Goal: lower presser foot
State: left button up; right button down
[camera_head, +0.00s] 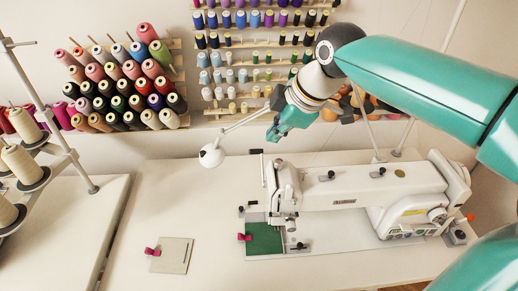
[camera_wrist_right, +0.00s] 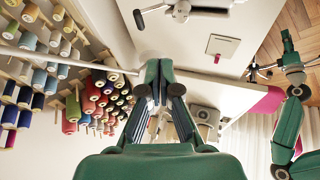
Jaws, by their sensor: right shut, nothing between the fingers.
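The white sewing machine (camera_head: 340,195) stands on the pale table, its needle head at the left end. The presser foot area (camera_head: 290,224) is below that head, beside a green cloth (camera_head: 264,238); the foot itself is too small to make out. My right gripper (camera_head: 272,136) is shut and empty, in the air above and behind the needle head, apart from it. In the right wrist view its dark fingers (camera_wrist_right: 160,92) are in front, and part of the machine (camera_wrist_right: 182,10) shows at the top edge. My left gripper (camera_wrist_right: 268,70) appears at the right there; its jaws are unclear.
A white lamp head (camera_head: 211,156) on a thin arm is left of my right gripper. Thread racks (camera_head: 125,85) hang on the wall behind. A light square plate (camera_head: 172,255) with a pink clip lies on the table. A cone stand (camera_head: 75,165) is at far left.

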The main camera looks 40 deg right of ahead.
jog(key=w+d+x, duration=0.1)
jog(key=x, duration=1.1)
jog(key=shift+w+d+p, duration=0.35)
jog(key=shift+w+d, duration=0.05)
jog(key=shift+d, duration=0.05)
jog(key=shift+f, duration=0.1)
